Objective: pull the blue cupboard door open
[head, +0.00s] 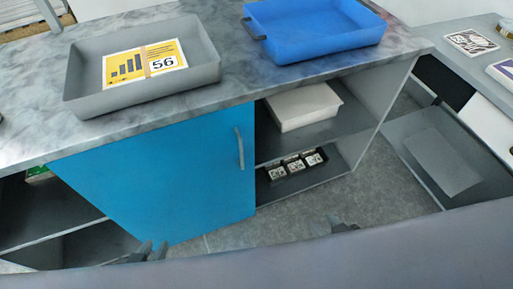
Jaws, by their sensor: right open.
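The blue cupboard door (165,175) is in the front of the counter, left of centre, and looks closed. Its upright grey bar handle (239,148) is near the right edge. My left gripper (153,251) is low in the head view, in front of the door's lower left corner, well below and left of the handle. Only its fingertips show, so its opening is unclear. My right gripper (342,224) is open and empty over the floor, right of the door and apart from the handle.
On the counter top (215,60) stand a grey tray (85,98) with a yellow card and a blue tray (315,40). Open shelves right of the door hold a white box (303,105) and a black holder (262,178). An open grey drawer (400,135) juts out at right.

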